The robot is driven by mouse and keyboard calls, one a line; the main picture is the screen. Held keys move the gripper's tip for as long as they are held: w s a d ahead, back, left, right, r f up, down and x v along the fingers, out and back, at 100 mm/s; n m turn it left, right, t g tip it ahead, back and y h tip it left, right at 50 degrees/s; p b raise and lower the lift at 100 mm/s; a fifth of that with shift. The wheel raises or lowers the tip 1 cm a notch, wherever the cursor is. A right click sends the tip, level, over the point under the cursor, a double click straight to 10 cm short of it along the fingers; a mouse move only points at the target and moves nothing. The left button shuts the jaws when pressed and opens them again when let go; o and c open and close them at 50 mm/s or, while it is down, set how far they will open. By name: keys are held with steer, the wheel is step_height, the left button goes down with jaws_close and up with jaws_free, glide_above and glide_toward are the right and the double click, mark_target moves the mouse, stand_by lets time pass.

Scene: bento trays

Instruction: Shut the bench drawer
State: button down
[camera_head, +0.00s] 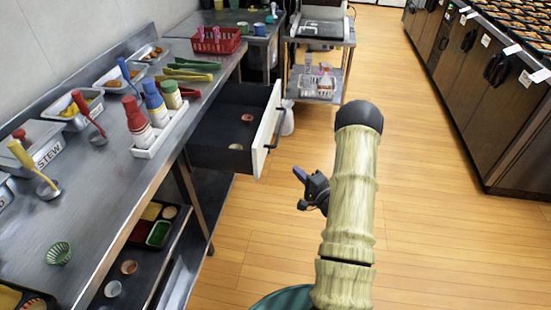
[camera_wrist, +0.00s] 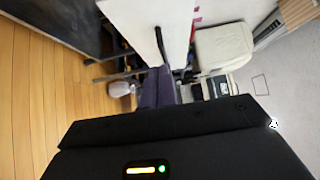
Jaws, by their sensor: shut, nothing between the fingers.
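The bench drawer (camera_head: 218,155) is pulled out from under the steel bench, with dark inner walls and a white front panel (camera_head: 266,130). A dark bar handle (camera_head: 278,128) stands out from the front panel. Two small round items (camera_head: 247,117) lie inside the drawer. My gripper (camera_head: 299,174) is shut and empty, to the right of the front panel and apart from it in the head view. In the wrist view, my purple fingers (camera_wrist: 158,88) show near the white front panel (camera_wrist: 145,30); whether they touch anything there is unclear.
The steel bench (camera_head: 115,185) holds pans, ladles, tongs, a white caddy (camera_head: 165,130) of bottles and a red basket (camera_head: 215,40). A wheeled cart (camera_head: 322,75) stands behind the drawer. Wooden floor (camera_head: 430,200) is clear at right, up to the cabinets (camera_head: 465,75).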

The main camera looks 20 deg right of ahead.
glide_toward(263, 148)
steer(key=w+d, duration=0.3)
steer(key=w, duration=0.1)
steer(key=shift+w+a+f+b, duration=0.1)
steer(key=shift+w+a+b, duration=0.1)
steer(key=shift+w+a, duration=0.3)
steer(key=shift+w+a+f+b, duration=0.1)
steer(key=shift+w+a+b, duration=0.15)
steer(key=shift+a, duration=0.5)
steer(key=shift+w+a+f+b, duration=0.15)
steer(key=shift+w+a, duration=0.25)
steer(key=shift+a, duration=0.2)
steer(key=shift+r, duration=0.1)
steer(key=shift+w+a, duration=0.1)
steer(key=shift+w, duration=0.05)
